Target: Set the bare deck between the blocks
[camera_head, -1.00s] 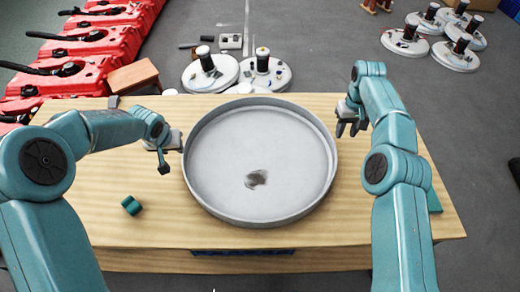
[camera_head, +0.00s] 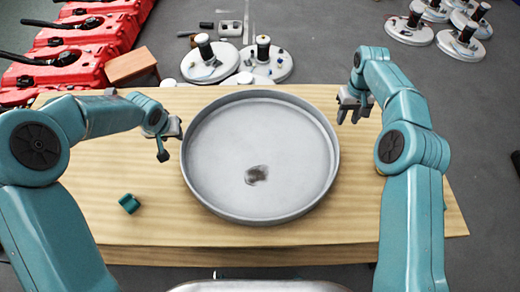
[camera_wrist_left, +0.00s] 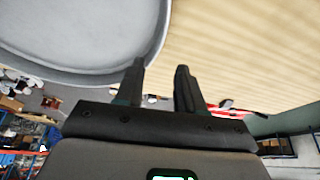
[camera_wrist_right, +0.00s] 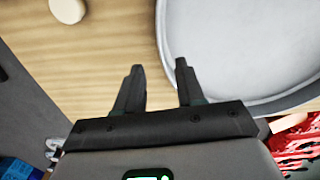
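A wide, shallow grey round pan (camera_head: 205,165), which may be the bare deck, lies on the wooden table with a dark smudge on its floor. A small teal block (camera_head: 129,203) lies on the table left of it.
The wooden table (camera_head: 150,228) is mostly clear around the pan. White discs with black cylinders (camera_head: 208,62) stand on the floor beyond it, with more at the upper right.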

